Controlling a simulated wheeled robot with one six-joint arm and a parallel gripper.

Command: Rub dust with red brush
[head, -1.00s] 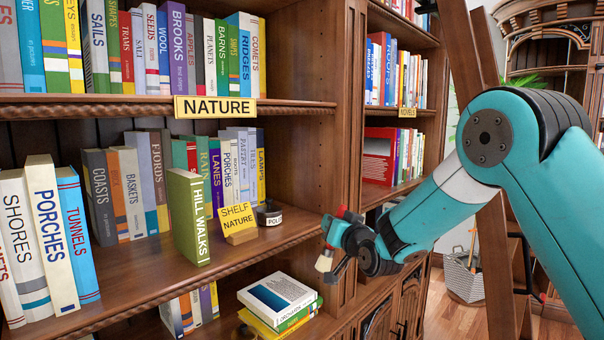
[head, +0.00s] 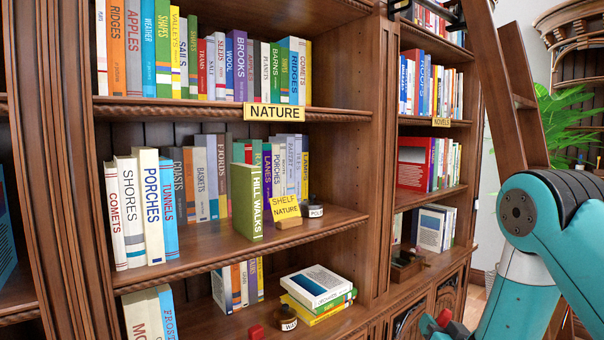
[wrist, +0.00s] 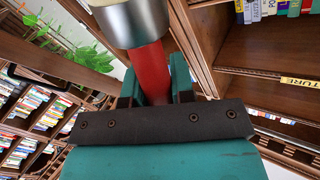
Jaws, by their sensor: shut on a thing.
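The red brush shows in the wrist view with its red handle (wrist: 152,72) between the fingers of my gripper (wrist: 156,92). Its silver ferrule points up the picture, and the pale head is cut off at the top edge. In the head view, my gripper (head: 446,326) is low at the right, in front of the cabinets and partly cut off by the bottom edge. A small red part of the brush (head: 444,317) shows there. I cannot make out any dust on the shelves. The brush touches no shelf that I can see.
The middle shelf holds a green upright book (head: 246,202), a yellow sign (head: 286,208) and a small dark jar (head: 315,207). Below lie stacked books (head: 318,287), another jar (head: 287,318) and a red object (head: 256,332). A wooden ladder (head: 518,95) stands right.

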